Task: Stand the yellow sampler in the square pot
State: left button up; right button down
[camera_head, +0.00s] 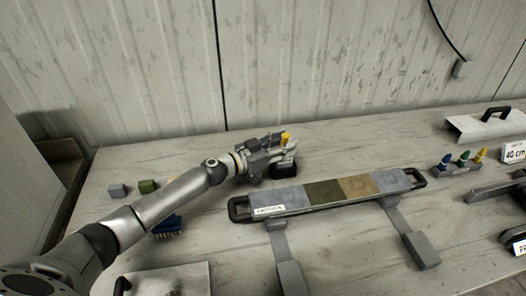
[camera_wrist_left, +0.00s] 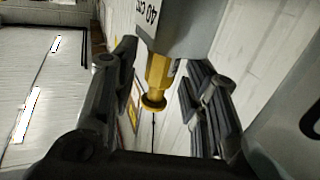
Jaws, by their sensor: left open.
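My left gripper (camera_head: 284,148) is at the back middle of the table, with its jaws open. A yellow piece, the sampler (camera_head: 286,135), stands up at its fingertips. In the left wrist view the sampler (camera_wrist_left: 156,78) shows as a yellow shaft with a round end, between the two spread fingers of the left gripper (camera_wrist_left: 165,95). A dark square pot (camera_head: 284,171) stands right below the fingertips. The sampler's lower part is hidden by the gripper, so I cannot tell how deep it sits in the pot. My right gripper is out of view.
A long handled core tray (camera_head: 322,192) lies just in front of the pot. Small blocks (camera_head: 118,190) lie at the left. The wall is close behind.

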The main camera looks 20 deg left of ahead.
pick_arm(q)
jog(key=b+v, duration=0.3)
jog(key=v, duration=0.8)
jog(key=shift+s, duration=0.15)
jog(key=shift+f, duration=0.15)
